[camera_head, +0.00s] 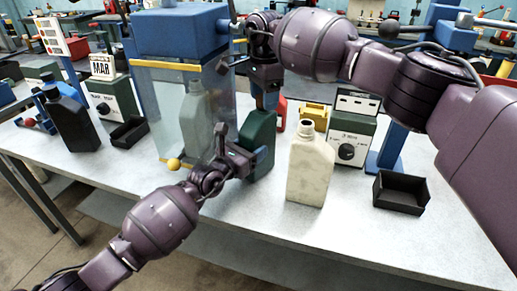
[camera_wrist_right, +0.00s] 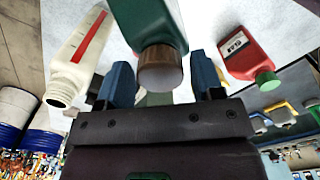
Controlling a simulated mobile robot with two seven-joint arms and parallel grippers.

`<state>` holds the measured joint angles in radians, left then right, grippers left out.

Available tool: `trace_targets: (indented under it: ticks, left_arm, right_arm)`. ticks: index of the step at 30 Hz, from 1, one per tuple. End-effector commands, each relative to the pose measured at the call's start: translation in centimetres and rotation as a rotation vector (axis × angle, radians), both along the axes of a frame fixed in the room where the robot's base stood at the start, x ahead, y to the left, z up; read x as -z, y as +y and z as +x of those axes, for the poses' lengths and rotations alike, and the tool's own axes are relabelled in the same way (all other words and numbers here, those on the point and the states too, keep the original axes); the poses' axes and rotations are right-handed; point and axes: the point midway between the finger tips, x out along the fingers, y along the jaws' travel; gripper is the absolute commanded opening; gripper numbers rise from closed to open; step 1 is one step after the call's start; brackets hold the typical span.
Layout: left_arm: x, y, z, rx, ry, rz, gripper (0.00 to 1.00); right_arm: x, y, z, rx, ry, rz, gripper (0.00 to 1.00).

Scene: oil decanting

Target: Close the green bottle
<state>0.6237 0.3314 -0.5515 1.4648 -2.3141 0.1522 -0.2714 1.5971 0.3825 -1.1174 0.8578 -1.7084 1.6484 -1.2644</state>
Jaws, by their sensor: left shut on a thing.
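The green bottle (camera_head: 258,138) stands upright on the grey table, partly hidden by my grippers. My left gripper (camera_head: 238,160) is shut on its side. My right gripper (camera_head: 267,92) is directly above its top, pointing down. In the right wrist view, the brown cap (camera_wrist_right: 160,70) sits at the mouth end of the green bottle (camera_wrist_right: 152,22), between the two blue fingers of my right gripper (camera_wrist_right: 163,78). These fingers are open, with a gap visible on each side of the cap. I cannot tell how tightly the cap sits.
An uncapped cream bottle (camera_head: 310,168) stands close to the right. A blue press with a clear guard (camera_head: 160,110) is just left. A black tray (camera_head: 401,192) lies at right, a black bottle (camera_head: 73,122) at left. A red bottle with green cap (camera_wrist_right: 250,52) is nearby.

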Motion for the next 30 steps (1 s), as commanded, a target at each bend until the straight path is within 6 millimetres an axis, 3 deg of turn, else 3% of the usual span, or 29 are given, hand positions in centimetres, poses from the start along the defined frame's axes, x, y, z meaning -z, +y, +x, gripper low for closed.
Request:
trace_targets:
  ticks: [1, 6, 9, 21, 30]
  left_arm:
    - [-0.04, 0.00, 0.01, 0.000, -0.001, -0.001, 0.00]
    - [-0.04, 0.00, 0.01, 0.000, -0.001, -0.001, 0.00]
    - [-0.04, 0.00, 0.01, 0.000, -0.001, -0.001, 0.00]
    - [-0.04, 0.00, 0.01, 0.000, -0.001, -0.001, 0.00]
    - [-0.04, 0.00, 0.01, 0.000, -0.001, -0.001, 0.00]
  right_arm:
    - [-0.03, 0.01, 0.00, 0.000, 0.000, 0.000, 0.53]
    - [-0.03, 0.01, 0.00, 0.000, 0.000, 0.000, 0.27]
    - [-0.04, 0.01, 0.00, 0.000, 0.000, 0.000, 0.16]
    - [-0.06, 0.03, 0.00, 0.267, -0.001, 0.000, 0.16]
    - [-0.05, 0.03, 0.00, 0.283, -0.001, 0.000, 0.16]
